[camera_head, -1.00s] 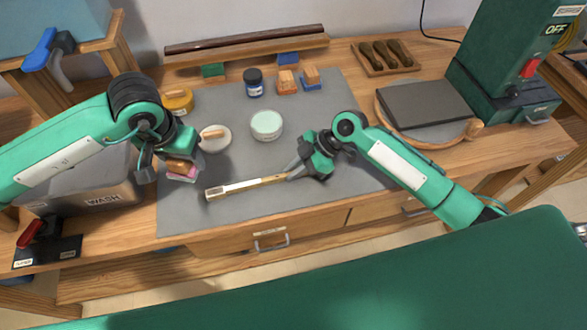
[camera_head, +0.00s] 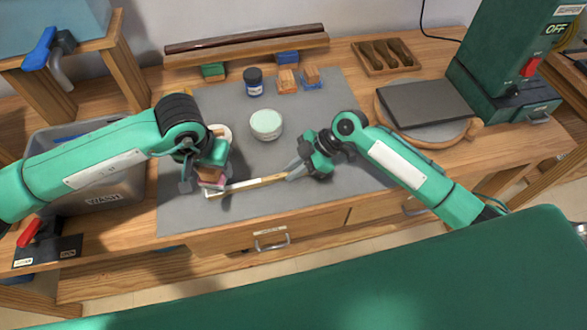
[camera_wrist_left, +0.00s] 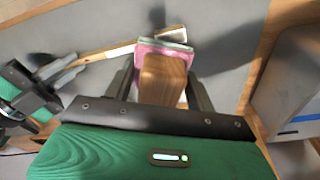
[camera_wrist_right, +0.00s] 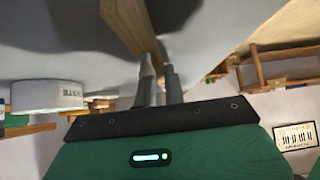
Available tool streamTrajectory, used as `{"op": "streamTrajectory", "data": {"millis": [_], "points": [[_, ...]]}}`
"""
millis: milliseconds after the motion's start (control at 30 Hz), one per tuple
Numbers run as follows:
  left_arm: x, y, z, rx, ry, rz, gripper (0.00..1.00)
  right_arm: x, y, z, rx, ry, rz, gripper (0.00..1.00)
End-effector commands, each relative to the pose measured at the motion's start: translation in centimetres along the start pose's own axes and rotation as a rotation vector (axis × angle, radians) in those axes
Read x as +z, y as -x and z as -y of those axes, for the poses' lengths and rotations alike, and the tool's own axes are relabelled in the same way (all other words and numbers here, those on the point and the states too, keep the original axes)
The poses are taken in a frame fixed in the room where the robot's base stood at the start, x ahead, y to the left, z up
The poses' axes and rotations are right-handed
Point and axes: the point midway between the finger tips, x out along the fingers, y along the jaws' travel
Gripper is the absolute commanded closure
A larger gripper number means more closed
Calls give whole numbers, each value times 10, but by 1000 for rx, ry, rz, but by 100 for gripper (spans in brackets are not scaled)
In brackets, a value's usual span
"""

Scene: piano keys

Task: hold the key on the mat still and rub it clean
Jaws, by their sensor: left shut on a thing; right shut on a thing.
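The key (camera_head: 258,182) is a long, pale wooden stick lying across the front of the grey mat (camera_head: 335,95). My right gripper (camera_head: 293,172) is shut on its right end; the key also shows between the fingers in the right wrist view (camera_wrist_right: 132,20). My left gripper (camera_head: 212,177) is shut on a block with a wooden handle (camera_wrist_left: 162,75) and a pink pad (camera_wrist_left: 160,48). The pad is at the key's white left end (camera_wrist_left: 176,34), covering part of it. I cannot tell whether it presses on the key.
A grey wash bin (camera_head: 95,200) is left, a green machine (camera_head: 515,60) right.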

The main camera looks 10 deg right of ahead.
Motion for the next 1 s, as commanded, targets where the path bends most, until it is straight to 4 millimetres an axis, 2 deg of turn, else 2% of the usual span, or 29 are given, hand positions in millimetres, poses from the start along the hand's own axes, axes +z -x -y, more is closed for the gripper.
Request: {"op": "streamTrajectory", "data": {"millis": [200,633,1000], "points": [[-2,-12,-9,0,0,0,63,0,0,0,0,0,0,100],[-2,-17,-10,-1,1,0,63,0,0,0,0,0,0,100],[3,-48,-9,-1,1,1,63,0,0,0,0,0,0,100]]}}
